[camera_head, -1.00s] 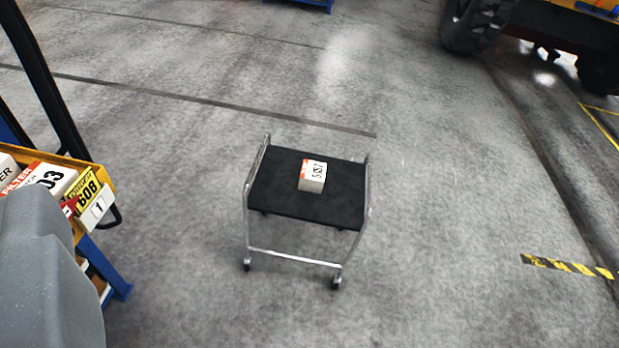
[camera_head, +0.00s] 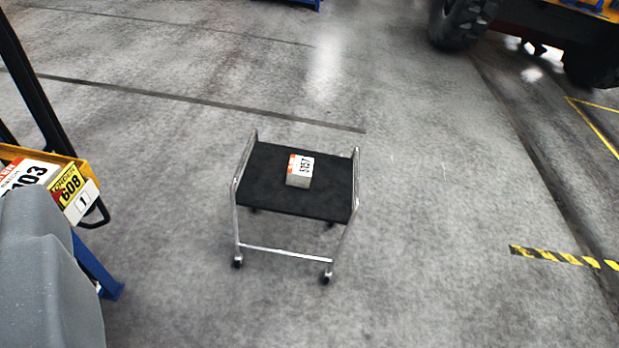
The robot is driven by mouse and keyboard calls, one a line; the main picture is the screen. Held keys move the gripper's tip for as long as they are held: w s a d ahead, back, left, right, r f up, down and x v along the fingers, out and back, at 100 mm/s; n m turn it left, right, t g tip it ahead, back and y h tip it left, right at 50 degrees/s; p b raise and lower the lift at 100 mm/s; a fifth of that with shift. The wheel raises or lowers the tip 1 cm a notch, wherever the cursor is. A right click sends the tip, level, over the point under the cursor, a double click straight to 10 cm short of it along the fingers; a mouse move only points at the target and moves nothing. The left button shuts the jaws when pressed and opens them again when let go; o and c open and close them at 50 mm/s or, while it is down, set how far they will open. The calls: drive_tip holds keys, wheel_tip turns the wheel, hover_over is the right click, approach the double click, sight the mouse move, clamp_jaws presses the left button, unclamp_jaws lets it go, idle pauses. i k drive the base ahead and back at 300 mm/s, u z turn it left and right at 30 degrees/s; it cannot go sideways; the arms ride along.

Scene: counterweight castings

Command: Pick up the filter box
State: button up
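A small white and grey filter box (camera_head: 300,171) with a red strip and a number label, which seems to read 5157, lies on the black top of a wheeled cart (camera_head: 270,196). The box sits near the middle of the cart top, with clear black surface around it. Other boxes, one marked 103 (camera_head: 30,176) and one marked 608 (camera_head: 70,188), stand in a yellow bin (camera_head: 38,153) at the left edge. My gripper does not show; a grey part of my own body fills the lower left corner.
The cart has chrome side rails and casters and stands on open grey concrete. A blue frame (camera_head: 98,268) carries the bin at left. A large vehicle wheel (camera_head: 461,22) is at the upper right. Yellow-black floor tape (camera_head: 555,256) lies at right.

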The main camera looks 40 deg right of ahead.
sight(300, 169)
drive_tip(key=k, duration=1.2)
drive_tip(key=z, duration=0.5)
drive_tip(key=i, duration=0.9)
drive_tip(key=z, duration=0.4)
drive_tip(key=i, duration=1.9)
drive_tip(key=u, duration=0.6)
